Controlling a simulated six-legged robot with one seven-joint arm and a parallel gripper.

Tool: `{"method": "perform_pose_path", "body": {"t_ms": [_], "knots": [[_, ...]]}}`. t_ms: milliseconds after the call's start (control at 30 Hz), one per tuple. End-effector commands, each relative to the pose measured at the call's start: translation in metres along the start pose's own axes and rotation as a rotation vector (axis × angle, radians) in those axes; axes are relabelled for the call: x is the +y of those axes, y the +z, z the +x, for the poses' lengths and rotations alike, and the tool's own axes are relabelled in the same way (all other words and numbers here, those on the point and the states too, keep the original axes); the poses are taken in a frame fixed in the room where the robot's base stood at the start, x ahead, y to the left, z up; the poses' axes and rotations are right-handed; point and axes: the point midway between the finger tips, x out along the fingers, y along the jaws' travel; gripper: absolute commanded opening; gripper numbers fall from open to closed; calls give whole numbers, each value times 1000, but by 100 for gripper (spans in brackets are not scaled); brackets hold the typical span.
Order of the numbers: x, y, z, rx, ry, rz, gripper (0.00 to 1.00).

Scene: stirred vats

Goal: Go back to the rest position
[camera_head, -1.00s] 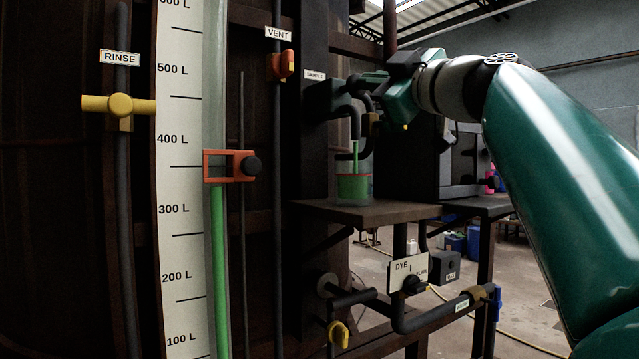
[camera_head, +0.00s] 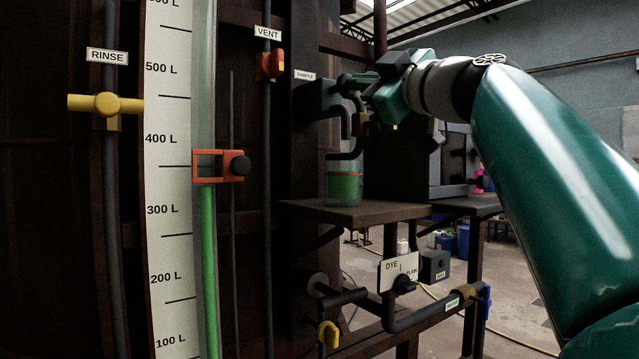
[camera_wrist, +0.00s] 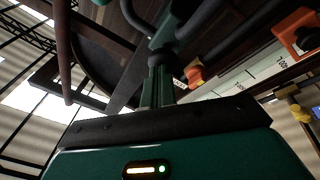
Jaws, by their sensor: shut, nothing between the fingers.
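My gripper (camera_head: 359,80) is at the sample outlet (camera_head: 318,98), beside its dark valve parts; it is small and partly lost among the pipes in the head view. In the wrist view my gripper (camera_wrist: 158,72) shows two green fingers close together, shut, with dark pipework right at their tips. I cannot tell whether they touch it. My green arm reaches in from the right. Below the outlet's spout a clear jar (camera_head: 344,188) stands upright, holding green liquid up to about its red line. No stream falls from the spout.
The jar stands on a brown shelf (camera_head: 362,214). Left are the level scale (camera_head: 168,130) with an orange clamp (camera_head: 221,166), the red vent handle (camera_head: 271,65) and the yellow rinse valve (camera_head: 105,104). A dye selector (camera_head: 404,284) sits below. Open floor lies at right.

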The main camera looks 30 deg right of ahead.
Motion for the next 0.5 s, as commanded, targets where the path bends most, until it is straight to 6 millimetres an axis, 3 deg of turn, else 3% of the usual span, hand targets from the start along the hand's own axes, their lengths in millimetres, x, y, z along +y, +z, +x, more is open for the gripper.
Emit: {"method": "perform_pose_path", "body": {"t_ms": [500], "knots": [[4, -3, -20, -1, 0, 0, 0]]}}
